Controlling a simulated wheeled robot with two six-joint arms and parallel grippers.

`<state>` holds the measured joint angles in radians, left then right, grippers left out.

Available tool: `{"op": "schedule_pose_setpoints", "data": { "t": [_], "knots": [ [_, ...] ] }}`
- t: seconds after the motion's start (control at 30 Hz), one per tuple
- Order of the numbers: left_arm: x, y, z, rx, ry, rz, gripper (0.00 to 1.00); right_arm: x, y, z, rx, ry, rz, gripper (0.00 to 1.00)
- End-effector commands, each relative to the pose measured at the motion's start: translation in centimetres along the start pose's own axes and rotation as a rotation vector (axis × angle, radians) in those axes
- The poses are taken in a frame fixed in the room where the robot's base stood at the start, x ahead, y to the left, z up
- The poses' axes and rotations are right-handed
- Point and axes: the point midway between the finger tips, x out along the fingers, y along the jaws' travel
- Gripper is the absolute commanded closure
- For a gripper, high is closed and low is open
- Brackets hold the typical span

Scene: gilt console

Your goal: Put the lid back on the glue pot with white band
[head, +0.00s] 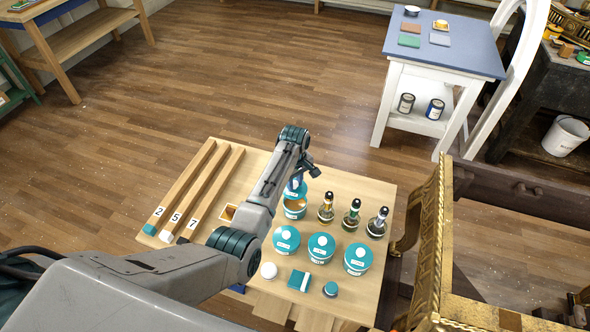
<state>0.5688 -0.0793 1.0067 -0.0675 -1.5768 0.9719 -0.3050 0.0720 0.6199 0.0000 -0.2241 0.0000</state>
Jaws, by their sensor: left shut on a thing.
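An open glue pot (294,212), teal with a pale band and amber contents, stands on the wooden table behind a row of lidded pots. My left arm reaches over the table from the left, and its gripper (301,180) points down just above the open pot. It is shut on a blue-teal lid (294,192), which is partly hidden by my wrist. The lid looks tilted and at or just above the pot's rim; I cannot tell whether they touch. My right gripper is not in view.
Three teal-lidded pots (321,246) stand in front. Several dropper bottles (351,215) stand to the right. A white ball (268,270), teal box (299,281) and small jar (330,289) lie near the front. Numbered wooden rails (200,195) are at left. A gilt console (432,235) stands close on the right.

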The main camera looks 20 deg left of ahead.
Motion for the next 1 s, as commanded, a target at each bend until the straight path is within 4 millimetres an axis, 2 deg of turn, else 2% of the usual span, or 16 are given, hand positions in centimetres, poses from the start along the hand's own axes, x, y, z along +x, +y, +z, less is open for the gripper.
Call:
{"op": "schedule_pose_setpoints", "data": {
  "t": [0.07,0.27,0.57,0.8,1.0],
  "knots": [
    [-0.4,-0.1,0.1,0.013,-0.001,-0.001,0.98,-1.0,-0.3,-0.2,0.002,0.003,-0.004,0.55],
    [0.3,-0.1,0.1,0.022,-0.001,0.0,0.98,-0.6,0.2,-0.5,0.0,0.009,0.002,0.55],
    [2.3,-0.1,0.1,0.021,0.0,0.001,0.98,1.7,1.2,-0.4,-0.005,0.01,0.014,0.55],
    [4.4,-0.1,0.1,0.021,-0.001,0.0,0.98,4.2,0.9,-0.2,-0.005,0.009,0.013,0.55],
    [5.8,-0.1,0.1,0.021,-0.001,0.0,0.98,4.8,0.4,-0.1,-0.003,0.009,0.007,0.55]
  ]
}}
